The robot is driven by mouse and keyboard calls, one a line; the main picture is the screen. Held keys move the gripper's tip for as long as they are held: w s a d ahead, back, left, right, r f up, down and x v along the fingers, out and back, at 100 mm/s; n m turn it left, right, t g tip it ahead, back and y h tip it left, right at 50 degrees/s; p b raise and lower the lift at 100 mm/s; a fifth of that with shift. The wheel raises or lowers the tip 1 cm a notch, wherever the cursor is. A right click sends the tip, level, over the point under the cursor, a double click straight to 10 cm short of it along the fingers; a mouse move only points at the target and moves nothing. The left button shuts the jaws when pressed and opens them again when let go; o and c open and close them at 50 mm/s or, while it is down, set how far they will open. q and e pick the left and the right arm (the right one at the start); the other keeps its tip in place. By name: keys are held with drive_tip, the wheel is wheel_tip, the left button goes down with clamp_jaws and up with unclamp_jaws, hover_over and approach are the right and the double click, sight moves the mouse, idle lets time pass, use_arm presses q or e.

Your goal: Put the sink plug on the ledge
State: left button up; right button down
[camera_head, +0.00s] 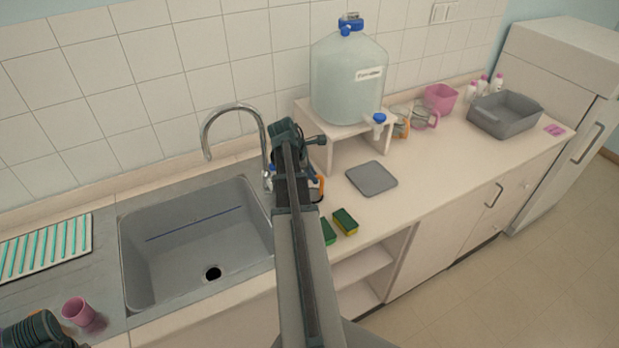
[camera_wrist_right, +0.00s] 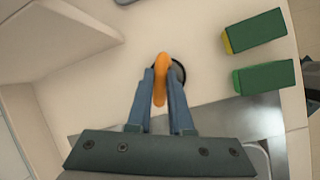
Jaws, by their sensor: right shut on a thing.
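The sink plug (camera_wrist_right: 161,64) shows in the right wrist view as an orange upright grip over a dark round disc. My right gripper (camera_wrist_right: 160,82) is shut on the orange part, with a finger on each side. In the head view the plug (camera_head: 319,184) is mostly hidden behind my right arm, at the counter right of the sink. I cannot tell whether it touches the counter. A low pale ledge (camera_head: 85,213) runs along the foot of the tiled wall behind the sink.
The sink (camera_head: 195,240) with its tall tap (camera_head: 236,107) lies to the left. A white stand (camera_head: 349,136) carries a large water jug (camera_head: 346,85). A grey board (camera_head: 371,179) lies before it.

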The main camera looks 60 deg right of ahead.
drive_tip(key=shift+f, duration=0.2)
drive_tip(key=c, duration=0.8)
unclamp_jaws()
drive_tip(key=shift+r, duration=0.2)
drive_tip(key=shift+w+a+r+p, duration=0.1)
drive_tip(key=shift+a+r+p, duration=0.05)
drive_tip(key=shift+r+p, duration=0.35)
drive_tip(key=p+v, duration=1)
drive_tip(key=v, duration=0.1)
